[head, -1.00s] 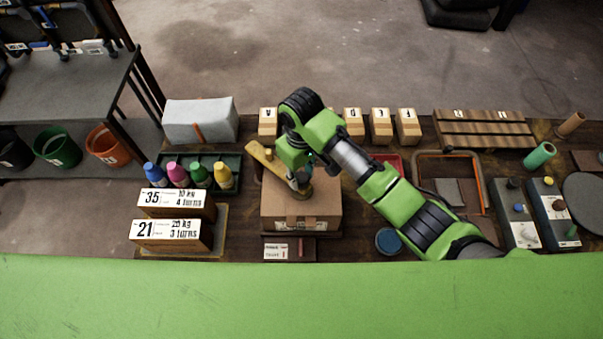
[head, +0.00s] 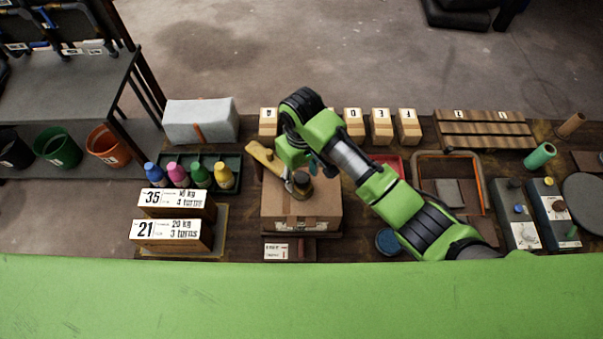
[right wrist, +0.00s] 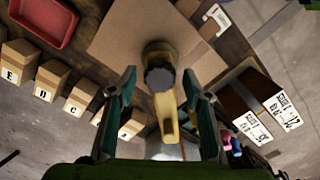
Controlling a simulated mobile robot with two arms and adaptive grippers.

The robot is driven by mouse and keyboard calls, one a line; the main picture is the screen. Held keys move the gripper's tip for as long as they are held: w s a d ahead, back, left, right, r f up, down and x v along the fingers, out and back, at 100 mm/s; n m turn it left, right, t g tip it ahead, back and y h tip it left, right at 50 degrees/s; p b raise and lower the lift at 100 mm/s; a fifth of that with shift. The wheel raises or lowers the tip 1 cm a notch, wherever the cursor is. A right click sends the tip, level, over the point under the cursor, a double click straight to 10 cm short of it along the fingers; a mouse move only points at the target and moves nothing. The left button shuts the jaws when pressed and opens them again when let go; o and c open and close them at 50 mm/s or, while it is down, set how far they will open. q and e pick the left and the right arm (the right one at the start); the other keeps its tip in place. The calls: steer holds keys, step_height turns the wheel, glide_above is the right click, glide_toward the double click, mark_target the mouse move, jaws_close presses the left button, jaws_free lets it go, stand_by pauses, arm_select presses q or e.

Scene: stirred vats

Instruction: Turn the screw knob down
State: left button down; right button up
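The dark screw knob (head: 301,181) stands over the cardboard box (head: 318,204), at the end of a yellow clamp arm (head: 262,157). In the right wrist view the ridged black knob (right wrist: 159,78) is seen end-on, with the yellow arm (right wrist: 167,115) running below it. My right gripper (right wrist: 159,72) is open, its two teal fingers spread to either side of the knob in that view. No contact with the knob shows, and the gap in depth is hard to judge. In the head view my right arm hides part of the gripper. My left gripper is not in view.
Two number signs (head: 172,231) on wooden blocks stand left of the box, behind them coloured bottles in a dark tray (head: 238,161). Lettered wooden blocks (head: 381,127) line the back. A small label (head: 277,252) lies in front. A red tray (right wrist: 45,20) is also close by.

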mark_target(302, 177)
steer(key=shift+r, duration=0.1)
step_height(302, 177, up, 12)
stand_by(0.5)
stand_by(0.5)
